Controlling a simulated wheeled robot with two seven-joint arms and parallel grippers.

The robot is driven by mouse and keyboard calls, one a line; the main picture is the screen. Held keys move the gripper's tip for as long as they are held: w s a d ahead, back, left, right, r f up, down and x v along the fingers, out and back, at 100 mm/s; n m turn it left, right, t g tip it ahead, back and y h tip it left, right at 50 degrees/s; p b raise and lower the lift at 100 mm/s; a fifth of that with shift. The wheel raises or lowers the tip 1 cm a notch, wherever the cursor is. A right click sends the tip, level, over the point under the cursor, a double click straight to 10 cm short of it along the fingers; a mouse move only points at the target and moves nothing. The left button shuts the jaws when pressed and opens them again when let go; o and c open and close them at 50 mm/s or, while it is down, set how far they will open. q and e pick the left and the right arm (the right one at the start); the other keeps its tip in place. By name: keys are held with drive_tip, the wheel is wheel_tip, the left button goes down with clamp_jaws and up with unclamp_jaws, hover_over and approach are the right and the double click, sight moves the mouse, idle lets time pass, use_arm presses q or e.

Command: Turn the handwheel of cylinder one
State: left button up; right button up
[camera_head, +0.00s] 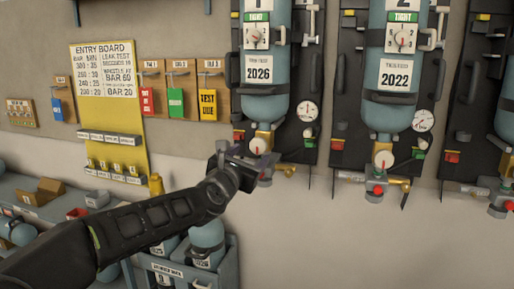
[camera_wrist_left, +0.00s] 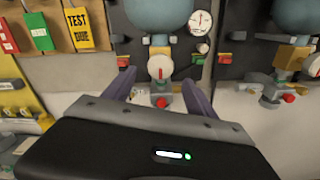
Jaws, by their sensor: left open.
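Cylinder one (camera_head: 265,110) is a blue-grey cylinder hung upside down on a dark backplate, tagged 2026. My right gripper is not in view.
A gauge (camera_head: 307,111) sits right of cylinder one's valve. A yellow entry board (camera_head: 110,110) hangs at left. A blue crate (camera_head: 228,268) with cylinders stands below.

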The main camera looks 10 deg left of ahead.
sight(257, 147)
use_arm(q)
drive_tip(key=shift+w+r+p, duration=0.1)
drive_tip(key=shift+w+p, duration=0.25)
drive_tip(key=shift+w, duration=0.1)
drive_tip(key=w+p, duration=0.1)
drive_tip(key=w, duration=0.1)
drive_tip(key=w+p, duration=0.1)
drive_tip(key=w, duration=0.1)
drive_tip(key=w+p, duration=0.1)
drive_tip(key=w, duration=0.1)
drive_tip(key=shift+d, duration=0.25)
drive_tip(key=shift+w, duration=0.4)
drive_tip(key=shift+c, duration=0.3)
drive_tip(key=c, duration=1.3)
